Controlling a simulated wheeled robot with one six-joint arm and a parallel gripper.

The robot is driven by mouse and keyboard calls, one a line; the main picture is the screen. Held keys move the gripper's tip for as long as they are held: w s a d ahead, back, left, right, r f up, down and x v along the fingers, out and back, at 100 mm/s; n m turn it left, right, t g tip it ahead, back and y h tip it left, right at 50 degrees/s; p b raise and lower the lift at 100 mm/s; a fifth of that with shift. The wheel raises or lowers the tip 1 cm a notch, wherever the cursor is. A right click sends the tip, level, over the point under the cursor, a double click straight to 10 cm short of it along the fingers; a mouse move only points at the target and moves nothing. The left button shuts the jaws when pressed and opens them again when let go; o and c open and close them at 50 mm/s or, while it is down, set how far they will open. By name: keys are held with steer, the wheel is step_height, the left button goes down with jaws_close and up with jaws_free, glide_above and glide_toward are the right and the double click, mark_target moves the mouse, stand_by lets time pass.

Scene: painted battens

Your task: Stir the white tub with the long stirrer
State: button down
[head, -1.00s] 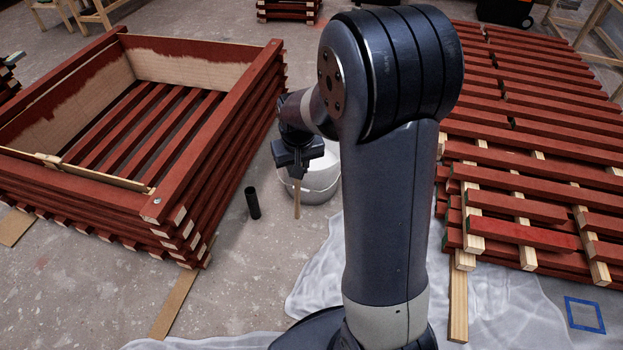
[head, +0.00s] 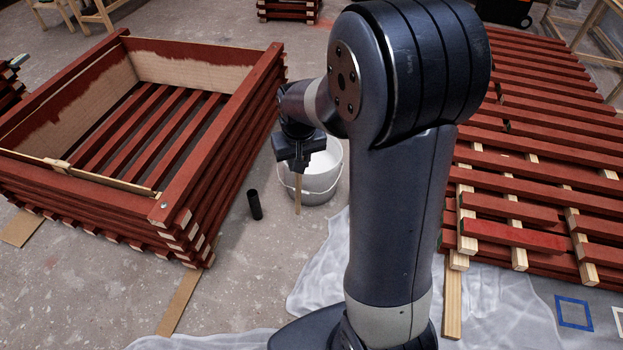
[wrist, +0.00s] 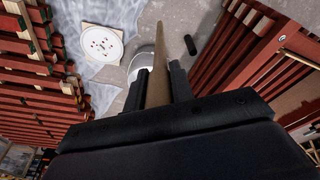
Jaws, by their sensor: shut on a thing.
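The white tub (head: 322,178) stands on the floor in the head view, its handle showing. My gripper and arm hide part of it. My gripper (head: 299,166) points down and overlaps the tub's near left side in this view. It is shut on the long stirrer (head: 298,197), a pale wooden stick hanging down. The stirrer's lower end appears in front of the tub's outer wall. In the wrist view the stirrer (wrist: 159,66) runs between both fingers, and the tub (wrist: 142,63) lies partly behind it. The tub's contents cannot be made out.
A red batten crate (head: 232,140) fills the left side. Stacked red battens (head: 530,185) lie at right. A clear plastic sheet (head: 325,275) covers the floor in front. Bare floor lies around the cylinder.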

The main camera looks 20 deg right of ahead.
steer(key=shift+p+v, duration=3.25)
steer(key=shift+v, duration=1.25)
